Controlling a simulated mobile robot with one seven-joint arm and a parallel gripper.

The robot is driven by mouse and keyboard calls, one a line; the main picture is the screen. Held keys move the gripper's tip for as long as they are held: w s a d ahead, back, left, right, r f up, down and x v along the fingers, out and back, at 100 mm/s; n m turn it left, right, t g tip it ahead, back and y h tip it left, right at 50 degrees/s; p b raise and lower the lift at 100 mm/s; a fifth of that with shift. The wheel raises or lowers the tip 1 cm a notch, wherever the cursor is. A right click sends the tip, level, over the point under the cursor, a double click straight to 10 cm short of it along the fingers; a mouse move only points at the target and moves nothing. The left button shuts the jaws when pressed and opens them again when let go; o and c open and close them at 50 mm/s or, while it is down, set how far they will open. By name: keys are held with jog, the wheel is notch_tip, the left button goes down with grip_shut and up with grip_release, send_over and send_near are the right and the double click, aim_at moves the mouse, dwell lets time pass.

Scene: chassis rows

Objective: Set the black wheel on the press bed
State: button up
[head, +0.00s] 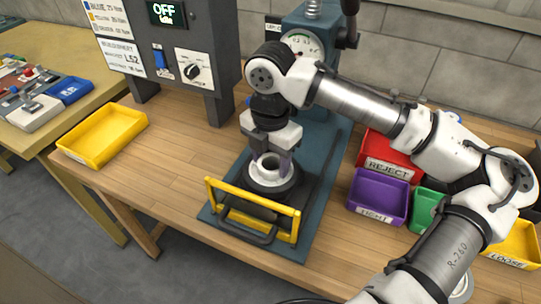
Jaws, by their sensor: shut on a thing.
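The black wheel (285,188) has a dark outer ring and a pale hub with a hole in its middle. It is at the press bed (308,226), the blue-grey base in the middle of the head view, behind the yellow guard frame. My gripper (272,163) points down over the wheel and is shut on it at the pale hub. The arm and gripper hide part of the press behind. I cannot tell whether the wheel's underside touches the bed.
A yellow guard frame (256,211) stands at the bed's front. Red (388,165), purple (378,196) and green (425,207) bins sit to the right. A yellow tray (103,134) is at the left. A control box (168,50) reading OFF stands behind.

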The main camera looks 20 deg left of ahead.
jog(key=shift+f, duration=0.7)
dwell(0.3)
jog(key=o, duration=1.3)
notch_tip(320, 180, up, 14)
jog(key=shift+f, duration=0.1)
jog(key=shift+s, duration=0.1)
